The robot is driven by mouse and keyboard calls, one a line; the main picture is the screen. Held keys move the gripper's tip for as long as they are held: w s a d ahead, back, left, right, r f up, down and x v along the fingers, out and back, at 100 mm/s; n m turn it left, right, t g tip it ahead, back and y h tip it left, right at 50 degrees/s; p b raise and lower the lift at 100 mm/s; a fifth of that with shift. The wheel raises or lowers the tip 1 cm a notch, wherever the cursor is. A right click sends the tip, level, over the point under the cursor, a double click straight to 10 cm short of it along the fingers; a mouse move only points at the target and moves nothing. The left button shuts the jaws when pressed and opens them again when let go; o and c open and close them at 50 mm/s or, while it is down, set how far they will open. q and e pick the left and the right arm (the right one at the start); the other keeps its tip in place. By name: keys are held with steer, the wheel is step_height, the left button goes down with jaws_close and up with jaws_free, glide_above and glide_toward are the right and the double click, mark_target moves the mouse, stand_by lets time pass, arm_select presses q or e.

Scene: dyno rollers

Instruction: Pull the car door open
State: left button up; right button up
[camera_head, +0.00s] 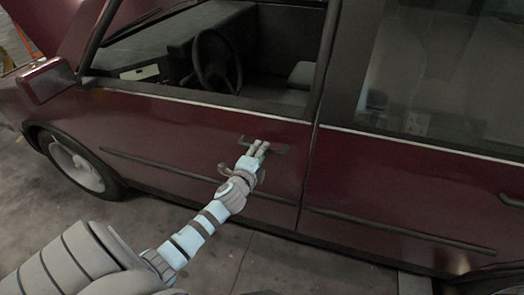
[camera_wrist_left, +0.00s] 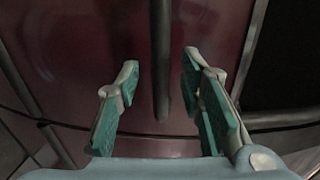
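The dark red front car door (camera_head: 170,120) has its window opening above it and appears flush with the body at its rear seam. Its dark handle (camera_head: 279,150) is a short bar near the rear edge. My left gripper (camera_head: 259,150) is at the handle, its fingertips overlapping the bar in the head view. In the left wrist view, the left gripper (camera_wrist_left: 160,85) has its green-padded fingers spread, with the handle (camera_wrist_left: 161,50) running as a dark bar between them. A gap shows on both sides of the bar. My right gripper is in neither view.
A side mirror (camera_head: 46,80) sticks out at the front of the door. The rear door (camera_head: 400,190) adjoins on the right, with its own handle (camera_head: 511,200). The concrete floor (camera_head: 60,215) beside the car is clear where visible.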

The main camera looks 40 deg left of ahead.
arm_select(q)
steer(key=shift+x, duration=1.45)
steer(key=shift+c, duration=0.6)
jaws_close()
